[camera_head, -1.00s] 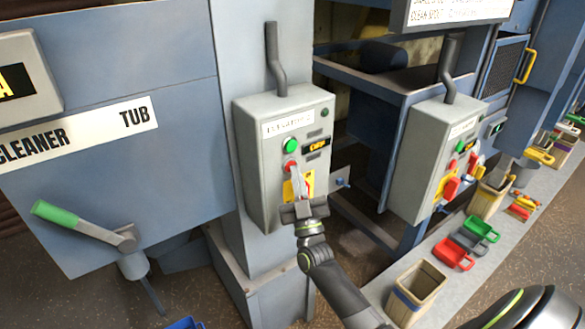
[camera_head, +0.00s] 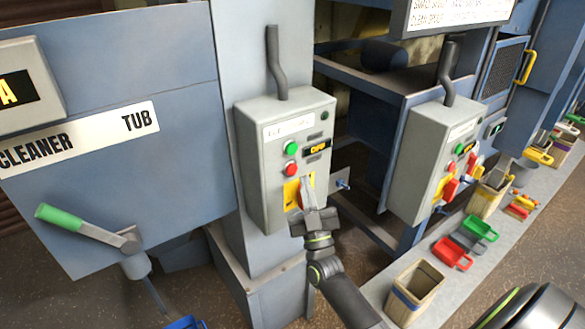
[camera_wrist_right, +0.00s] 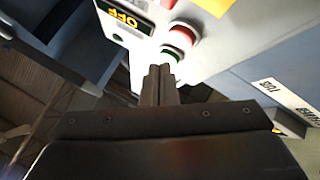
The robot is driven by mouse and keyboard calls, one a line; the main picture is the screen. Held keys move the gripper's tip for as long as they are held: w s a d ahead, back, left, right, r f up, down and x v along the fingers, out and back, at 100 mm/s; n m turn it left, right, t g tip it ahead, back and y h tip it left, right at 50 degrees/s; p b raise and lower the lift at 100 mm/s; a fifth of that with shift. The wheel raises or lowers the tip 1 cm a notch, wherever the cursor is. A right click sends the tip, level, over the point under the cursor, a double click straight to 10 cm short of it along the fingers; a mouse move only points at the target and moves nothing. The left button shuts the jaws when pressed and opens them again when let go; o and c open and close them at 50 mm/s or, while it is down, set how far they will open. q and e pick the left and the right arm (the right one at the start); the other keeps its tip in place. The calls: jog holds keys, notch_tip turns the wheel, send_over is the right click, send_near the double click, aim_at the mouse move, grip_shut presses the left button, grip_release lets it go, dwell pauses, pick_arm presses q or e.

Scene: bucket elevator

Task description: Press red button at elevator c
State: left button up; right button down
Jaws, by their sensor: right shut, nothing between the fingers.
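A grey control box (camera_head: 262,190) on the blue-grey column carries a green button (camera_head: 291,148) with a red button (camera_head: 290,169) below it. Its label is too blurred to read. My right gripper (camera_head: 306,184) is shut and empty, in front of the box over the yellow plate (camera_head: 291,192), below and right of the red button. I cannot tell whether it touches the box. In the right wrist view the closed fingertips (camera_wrist_right: 160,72) point toward the red button (camera_wrist_right: 183,36) and the green button (camera_wrist_right: 171,53), with an OFF display (camera_wrist_right: 125,18) upside down beside them. My left gripper is not in view.
A second control box (camera_head: 430,165) stands to the right. A ledge holds a beige bin (camera_head: 414,290) and red and green scoops (camera_head: 453,253). A green-handled lever (camera_head: 85,231) is at the left. A bent pipe (camera_head: 276,65) rises from the first box.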

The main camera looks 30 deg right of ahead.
jog(key=s, duration=0.3)
jog(key=shift+s+d+p, duration=0.1)
jog(key=shift+p, duration=0.3)
dwell(0.5)
notch_tip(320, 180, down, 21)
jog(key=n+g+y+b, duration=0.1)
jog(key=g+y+b, duration=0.15)
jog(key=g, duration=0.35)
jog(key=s+f+g+y+b, duration=0.1)
jog(key=s+f+g, duration=0.35)
jog(key=f, duration=0.75)
jog(key=s+f+g+y+b, duration=0.1)
jog(key=s+f+g, duration=0.3)
jog(key=f, duration=0.8)
jog(key=s+f+m+g, duration=0.1)
jog(key=s+f+g, duration=0.2)
jog(key=s+f, duration=0.4)
jog(key=s+a+f+m+g+b, duration=0.1)
jog(key=s+f+g, duration=0.3)
jog(key=s, duration=1.2)
jog(key=s+a+f+g+b, duration=0.1)
jog(key=s+f+g, duration=0.2)
jog(key=s+f, duration=0.6)
jog(key=s, duration=0.2)
jog(key=shift+s+f+m, duration=0.3)
jog(key=shift+s+m, duration=0.05)
jog(key=shift+m, duration=0.05)
